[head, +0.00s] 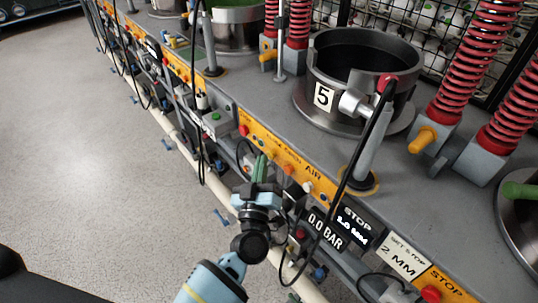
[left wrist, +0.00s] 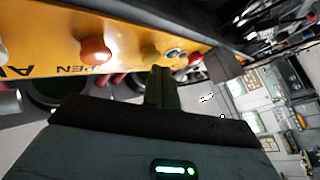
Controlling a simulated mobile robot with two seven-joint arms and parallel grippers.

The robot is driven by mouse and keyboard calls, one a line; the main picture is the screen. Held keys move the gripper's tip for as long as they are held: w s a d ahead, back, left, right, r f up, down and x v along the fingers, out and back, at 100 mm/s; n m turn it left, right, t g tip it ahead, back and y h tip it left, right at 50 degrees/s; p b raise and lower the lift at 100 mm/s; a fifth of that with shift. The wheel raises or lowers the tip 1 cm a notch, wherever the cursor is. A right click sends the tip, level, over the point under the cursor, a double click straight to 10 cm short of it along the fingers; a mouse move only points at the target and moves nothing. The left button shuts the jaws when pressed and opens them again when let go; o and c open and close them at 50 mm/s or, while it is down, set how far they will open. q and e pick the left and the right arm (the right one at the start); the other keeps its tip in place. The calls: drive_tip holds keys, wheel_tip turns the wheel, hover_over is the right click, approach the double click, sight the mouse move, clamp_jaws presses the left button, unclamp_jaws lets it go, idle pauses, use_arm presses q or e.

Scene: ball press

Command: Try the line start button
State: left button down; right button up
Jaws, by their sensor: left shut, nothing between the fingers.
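My left gripper (head: 260,166) is low at the front of the press line, its green fingers together and empty, close to the yellow control strip (head: 268,148). In the left wrist view the shut fingers (left wrist: 162,88) point up toward the strip, just below its edge. I cannot tell whether they touch it. A small green button (head: 216,116) sits on a grey box beyond the gripper. No readable label marks any button as line start. A red button (head: 244,130) is at the strip's far end; it seems to show in the left wrist view (left wrist: 195,59). My right gripper is out of view.
An orange knob (left wrist: 96,50) stands out from the strip. A black hose (head: 345,180) hangs across the front, right of my gripper. A pale pipe (head: 185,140) runs along the base; the floor left is mostly clear.

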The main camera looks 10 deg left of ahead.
use_arm(q)
drive_tip(key=shift+w+d, duration=0.25)
drive_tip(key=shift+w, duration=0.1)
idle(0.5)
idle(0.3)
drive_tip(key=shift+s+a+p, duration=0.35)
drive_tip(key=shift+s+a, duration=0.2)
drive_tip(key=shift+s, duration=0.15)
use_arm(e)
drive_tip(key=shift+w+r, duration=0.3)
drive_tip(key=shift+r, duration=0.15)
use_arm(q)
drive_tip(key=s+a+p, duration=0.1)
drive_tip(key=s, duration=0.1)
drive_tip(key=s+a, duration=0.2)
drive_tip(key=shift+p, duration=0.35)
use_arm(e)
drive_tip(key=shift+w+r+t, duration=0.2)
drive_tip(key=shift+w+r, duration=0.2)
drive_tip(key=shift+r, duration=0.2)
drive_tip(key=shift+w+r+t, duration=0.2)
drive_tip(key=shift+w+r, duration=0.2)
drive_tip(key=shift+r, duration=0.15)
